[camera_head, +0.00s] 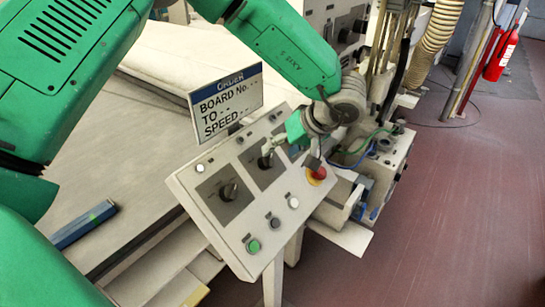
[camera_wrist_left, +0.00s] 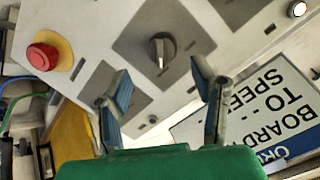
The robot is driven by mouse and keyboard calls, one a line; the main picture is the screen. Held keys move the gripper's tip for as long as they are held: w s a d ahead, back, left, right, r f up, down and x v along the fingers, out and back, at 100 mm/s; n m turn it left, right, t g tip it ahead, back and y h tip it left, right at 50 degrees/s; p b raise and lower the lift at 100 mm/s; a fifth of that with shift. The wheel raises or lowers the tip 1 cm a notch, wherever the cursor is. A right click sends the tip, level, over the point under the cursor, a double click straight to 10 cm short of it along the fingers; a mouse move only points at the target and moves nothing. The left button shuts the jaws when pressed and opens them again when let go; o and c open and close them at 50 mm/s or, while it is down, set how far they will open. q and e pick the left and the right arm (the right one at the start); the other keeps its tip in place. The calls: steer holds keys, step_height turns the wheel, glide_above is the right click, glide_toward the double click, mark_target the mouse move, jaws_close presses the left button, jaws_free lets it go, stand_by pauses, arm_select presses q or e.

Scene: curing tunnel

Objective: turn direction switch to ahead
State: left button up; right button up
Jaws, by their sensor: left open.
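A tilted grey-white control panel (camera_head: 205,215) carries rotary knobs on dark plates. The left knob (camera_head: 229,192) is in plain view; a middle knob (camera_head: 265,161) sits near my gripper. A third dark plate is mostly hidden behind my left gripper (camera_head: 290,153). In the left wrist view the middle knob (camera_wrist_left: 162,48) has a pale pointer line and lies beyond the gap between my fingers. My left gripper (camera_wrist_left: 162,85) is open and empty there, with no visible contact with the knob. The labels are too small to read, so I cannot tell which knob sets direction. My right gripper is out of view.
A red emergency button (camera_head: 317,174) on yellow is right of my gripper; it also shows in the wrist view (camera_wrist_left: 42,56). A sign (camera_head: 228,103) stands behind the panel. Green (camera_head: 253,246), dark and white buttons line the panel's front. Hoses and machinery stand at right.

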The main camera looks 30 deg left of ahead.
arm_select(q)
steer(key=v, duration=0.6)
steer(key=shift+d, duration=0.2)
steer(key=shift+a, duration=0.1)
